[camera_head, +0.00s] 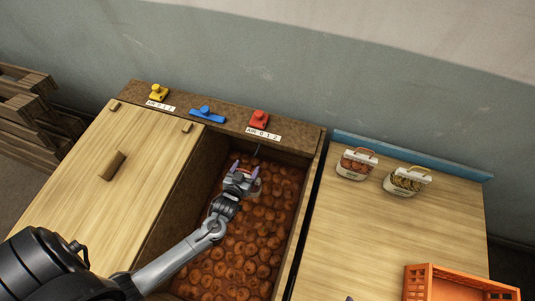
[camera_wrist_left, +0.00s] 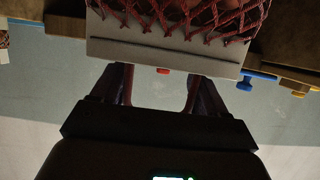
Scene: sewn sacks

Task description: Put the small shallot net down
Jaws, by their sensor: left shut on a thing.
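My left gripper (camera_head: 246,172) is over the open bin (camera_head: 207,165) of round brown-red shallots or onions. The net's body runs out of the top of that view. In the head view the held net is mostly hidden by the gripper, and I cannot tell whether it touches the heap. A tiny purple tip at the head view's bottom edge may be my right gripper; its jaws are not shown.
Two small filled packs, one orange-brown (camera_head: 354,165) and one yellowish (camera_head: 402,182), stand on the right wooden table (camera_head: 350,235). An orange crate (camera_head: 418,283) is at the lower right. Yellow, blue and red clamps (camera_head: 259,118) line the back ledge. The right table's middle is clear.

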